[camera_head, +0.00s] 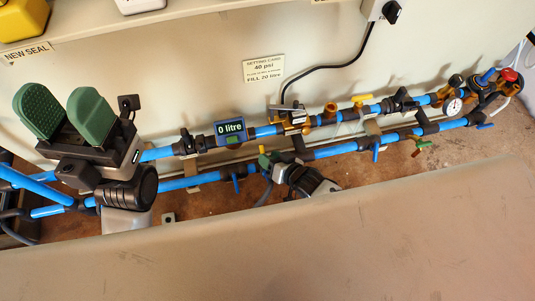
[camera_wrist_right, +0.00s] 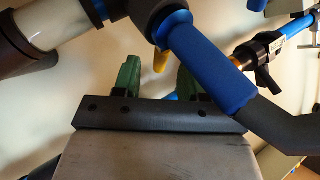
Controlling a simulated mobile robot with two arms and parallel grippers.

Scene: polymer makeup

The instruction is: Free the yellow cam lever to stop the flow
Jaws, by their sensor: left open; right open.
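A small yellow lever (camera_head: 362,97) sits on the upper blue pipe, right of centre in the head view. In the right wrist view a yellow piece (camera_wrist_right: 161,60) shows beyond my fingers, partly hidden by a blue handle (camera_wrist_right: 208,58); I cannot tell whether it is the same lever. My right gripper (camera_head: 265,158) is open by the lower pipe, left of the yellow lever and apart from it. Its green fingers also show in the wrist view (camera_wrist_right: 160,80), with nothing seen held. My left gripper (camera_head: 68,114) is open and empty at the left, fingers raised.
A display (camera_head: 230,131) on the upper pipe reads "0 litre". A setting card (camera_head: 263,68) says 40 psi. A blue lever (camera_head: 375,150), a green-yellow lever (camera_head: 422,146) and a gauge (camera_head: 453,107) crowd the pipes. A pale surface (camera_head: 300,245) spans the front.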

